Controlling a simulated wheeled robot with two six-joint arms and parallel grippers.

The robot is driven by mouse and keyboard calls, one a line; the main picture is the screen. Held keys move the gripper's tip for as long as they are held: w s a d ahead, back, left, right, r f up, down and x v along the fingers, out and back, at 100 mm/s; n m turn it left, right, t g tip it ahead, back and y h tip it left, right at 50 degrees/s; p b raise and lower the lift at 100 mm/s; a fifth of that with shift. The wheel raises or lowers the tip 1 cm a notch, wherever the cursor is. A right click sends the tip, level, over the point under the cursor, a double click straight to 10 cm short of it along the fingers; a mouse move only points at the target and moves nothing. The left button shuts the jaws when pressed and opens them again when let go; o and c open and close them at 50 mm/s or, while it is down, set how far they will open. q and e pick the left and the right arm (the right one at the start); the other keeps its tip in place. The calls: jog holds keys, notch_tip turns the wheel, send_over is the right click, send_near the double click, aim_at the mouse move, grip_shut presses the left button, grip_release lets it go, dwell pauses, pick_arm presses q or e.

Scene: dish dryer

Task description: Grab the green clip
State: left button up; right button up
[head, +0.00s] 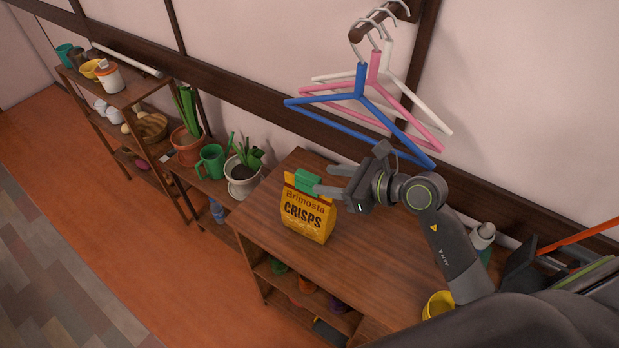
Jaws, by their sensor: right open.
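The green clip (307,181) sits on the top edge of a yellow crisps bag (307,215), which stands upright on the wooden table. My right gripper (326,183) is just to the right of the clip, its fingers pointing left at the clip's height. The fingers are apart, and their tips are at or very near the clip's right end. I cannot tell whether they touch it. My left gripper is not in view.
Blue, pink and white hangers (362,95) hang on the wall behind my right gripper. A yellow cup (438,304) stands near my right arm. Potted plants (243,170) and a green mug (212,161) stand on a lower shelf to the left. The tabletop (265,222) around the bag is clear.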

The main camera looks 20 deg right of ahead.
aim_at(308, 179)
jog(key=p+x, duration=0.2)
jog(key=x, duration=0.3)
jog(key=shift+a+f, duration=0.1)
jog(key=shift+f, duration=0.05)
jog(key=shift+w+a+f, duration=0.4)
jog(key=shift+d, duration=0.1)
grip_shut()
